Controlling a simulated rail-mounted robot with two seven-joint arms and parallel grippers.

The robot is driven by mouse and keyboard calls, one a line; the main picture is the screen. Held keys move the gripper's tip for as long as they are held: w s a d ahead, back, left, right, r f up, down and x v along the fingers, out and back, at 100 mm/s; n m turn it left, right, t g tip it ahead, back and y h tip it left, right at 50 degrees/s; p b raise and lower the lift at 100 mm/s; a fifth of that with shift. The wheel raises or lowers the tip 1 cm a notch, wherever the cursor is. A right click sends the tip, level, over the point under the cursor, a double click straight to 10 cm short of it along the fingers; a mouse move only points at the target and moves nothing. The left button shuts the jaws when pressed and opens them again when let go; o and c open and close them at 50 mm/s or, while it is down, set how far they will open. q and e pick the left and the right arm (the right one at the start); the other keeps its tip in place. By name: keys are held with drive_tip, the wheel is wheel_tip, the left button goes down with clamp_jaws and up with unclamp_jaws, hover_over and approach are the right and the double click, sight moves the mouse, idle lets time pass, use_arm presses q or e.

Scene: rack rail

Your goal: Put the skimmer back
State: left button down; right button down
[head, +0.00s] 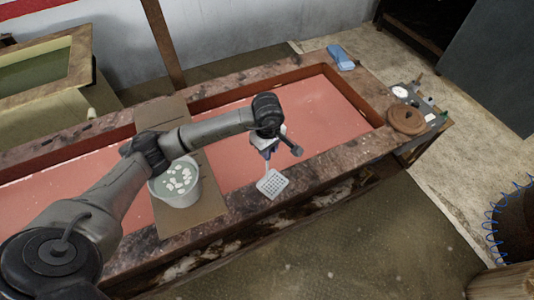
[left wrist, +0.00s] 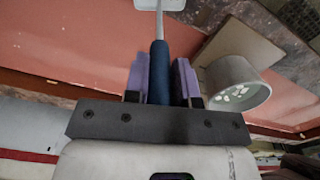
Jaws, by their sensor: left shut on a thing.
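The skimmer (head: 272,183) has a pale, square, perforated head that hangs over the front rim of the tank in the head view. Its dark blue handle shows in the left wrist view (left wrist: 159,72), with part of the pale head at the top edge. My left gripper (head: 267,147) is shut on the handle, with a purple finger pad on each side of it in the left wrist view. Whether the head touches the rim I cannot tell. My right gripper is not in view.
A tank (head: 238,202) of reddish liquid has a broad mottled rim. A brown board (head: 196,215) spans it and carries a pale bucket (head: 186,200) holding white pieces. A blue item (head: 340,57) and a round brown object (head: 406,120) sit at the right end.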

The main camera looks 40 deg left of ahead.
use_arm(q)
drive_tip(key=shift+a+f, duration=0.2)
drive_tip(key=shift+a, duration=0.05)
wheel_tip(320, 180, down, 3)
drive_tip(key=shift+f+p, duration=0.2)
drive_tip(key=shift+p, duration=0.5)
drive_tip(key=shift+f, duration=0.25)
drive_tip(key=shift+f, duration=0.15)
drive_tip(key=c, duration=0.9)
unclamp_jaws()
drive_tip(key=shift+c, duration=0.2)
